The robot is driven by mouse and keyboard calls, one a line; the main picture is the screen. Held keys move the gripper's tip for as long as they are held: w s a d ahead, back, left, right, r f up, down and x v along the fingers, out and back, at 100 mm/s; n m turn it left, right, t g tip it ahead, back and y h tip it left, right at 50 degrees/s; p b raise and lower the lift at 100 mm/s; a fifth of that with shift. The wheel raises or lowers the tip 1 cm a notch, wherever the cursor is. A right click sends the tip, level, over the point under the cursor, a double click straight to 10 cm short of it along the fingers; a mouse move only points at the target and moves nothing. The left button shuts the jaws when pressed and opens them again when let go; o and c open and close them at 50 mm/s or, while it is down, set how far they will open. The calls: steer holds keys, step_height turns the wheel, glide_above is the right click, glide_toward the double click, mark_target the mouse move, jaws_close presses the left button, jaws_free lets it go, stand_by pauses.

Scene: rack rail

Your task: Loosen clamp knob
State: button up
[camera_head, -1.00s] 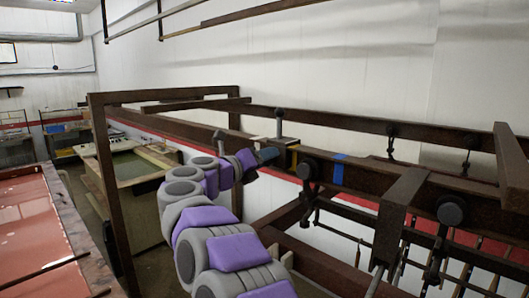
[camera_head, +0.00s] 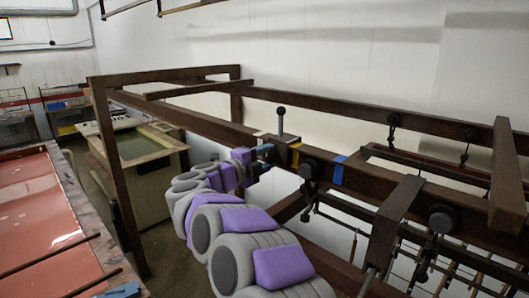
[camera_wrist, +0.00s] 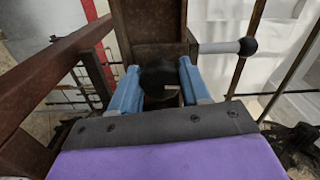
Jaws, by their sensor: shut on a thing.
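The dark round clamp knob (camera_wrist: 160,76) sits between the two blue fingers of my gripper (camera_wrist: 158,88) in the wrist view. The fingers are shut on its sides. In the head view my gripper (camera_head: 263,158) reaches the near face of the brown rail (camera_head: 230,133), at the clamp; its fingers hide the knob there. The clamp's lever with a dark ball end stands up above the rail (camera_head: 281,119). In the wrist view the lever (camera_wrist: 220,47) points right, just beyond the fingers.
Yellow tape (camera_head: 295,156) and blue tape (camera_head: 339,171) mark the rail right of the gripper. Another dark knob (camera_head: 308,171) is close by, and a further one (camera_head: 441,220) is farther right. A red-topped table (camera_head: 40,220) stands at left; a grey-green basin (camera_head: 135,165) is behind.

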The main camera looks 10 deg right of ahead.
steer(key=n, duration=0.6)
steer(key=shift+s+d+f, duration=0.1)
steer(key=shift+f, duration=0.25)
steer(key=n, duration=0.6)
steer(key=shift+s+d+f, duration=0.1)
steer(key=shift+s+f, duration=0.05)
steer(key=shift+f, duration=0.05)
steer(key=shift+n, duration=0.3)
steer(key=o, duration=0.7)
steer(key=shift+o, duration=1.4)
steer(key=shift+w, duration=0.25)
steer(key=shift+s+r, duration=0.25)
steer(key=b+v, duration=0.2)
steer(key=v, duration=1.5)
steer(key=shift+a+b, duration=0.35)
